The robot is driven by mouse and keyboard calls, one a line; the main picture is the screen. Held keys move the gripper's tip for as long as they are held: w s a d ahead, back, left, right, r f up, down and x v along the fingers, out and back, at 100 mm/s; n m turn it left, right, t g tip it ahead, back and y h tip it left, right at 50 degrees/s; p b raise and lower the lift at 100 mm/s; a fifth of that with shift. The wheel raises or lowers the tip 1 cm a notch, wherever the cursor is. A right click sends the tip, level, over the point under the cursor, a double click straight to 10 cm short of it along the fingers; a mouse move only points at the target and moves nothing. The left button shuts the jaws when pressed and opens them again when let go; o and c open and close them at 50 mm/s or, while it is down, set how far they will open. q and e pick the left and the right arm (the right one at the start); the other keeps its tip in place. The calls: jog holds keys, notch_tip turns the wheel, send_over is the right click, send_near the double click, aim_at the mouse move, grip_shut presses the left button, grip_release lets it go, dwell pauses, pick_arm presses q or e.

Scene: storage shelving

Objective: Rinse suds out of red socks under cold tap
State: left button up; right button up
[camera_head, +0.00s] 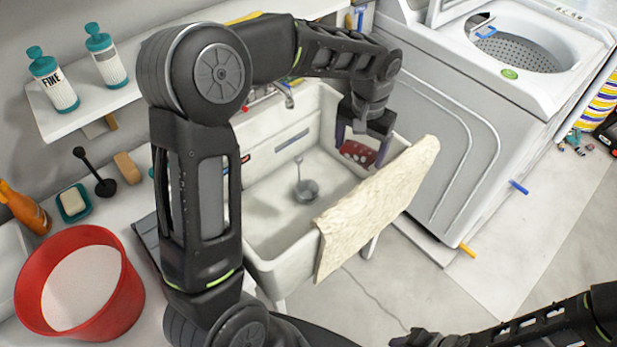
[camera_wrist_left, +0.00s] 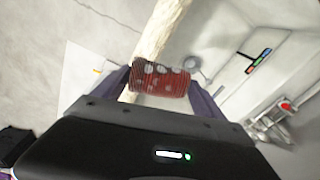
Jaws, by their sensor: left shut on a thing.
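The red socks (camera_head: 357,152) are a rolled red bundle with pale spots of suds. They also show in the left wrist view (camera_wrist_left: 161,79), between both fingers. My left gripper (camera_head: 360,148) is shut on them and holds them above the right side of the white sink (camera_head: 270,225). The tap (camera_head: 286,93) is at the back wall of the sink, left of the socks and apart from them. I cannot see water running from it. My right gripper (camera_head: 412,338) is low at the bottom edge, away from the sink; its jaw opening is unclear.
A beige cloth (camera_head: 375,205) hangs over the sink's right front rim. A grey plunger-like piece (camera_head: 305,190) stands in the basin. A red bucket (camera_head: 80,283) of whitish contents, a soap dish (camera_head: 73,203) and an orange bottle (camera_head: 25,208) are left. A washing machine (camera_head: 450,130) stands right.

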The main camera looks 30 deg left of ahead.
pick_arm(q)
jog(key=s+a+f+t+y+b, duration=0.2)
jog(key=a+f+b, duration=1)
jog(key=b, duration=0.8)
jog(key=shift+s+f+m+t+y+b, duration=0.3)
jog(key=shift+s+f+t+y+b, duration=0.1)
jog(key=shift+f+t+y, duration=0.4)
jog(key=shift+r, duration=0.15)
jog(key=shift+w+a, duration=0.1)
jog(key=shift+w, duration=0.05)
jog(key=w+a+f+p, duration=0.2)
jog(key=w+a+p, duration=0.2)
jog(key=w+a, duration=0.5)
jog(key=shift+w+f+p, duration=0.35)
jog(key=shift+w+f, duration=0.05)
jog(key=shift+w, duration=0.2)
jog(key=shift+s, duration=0.1)
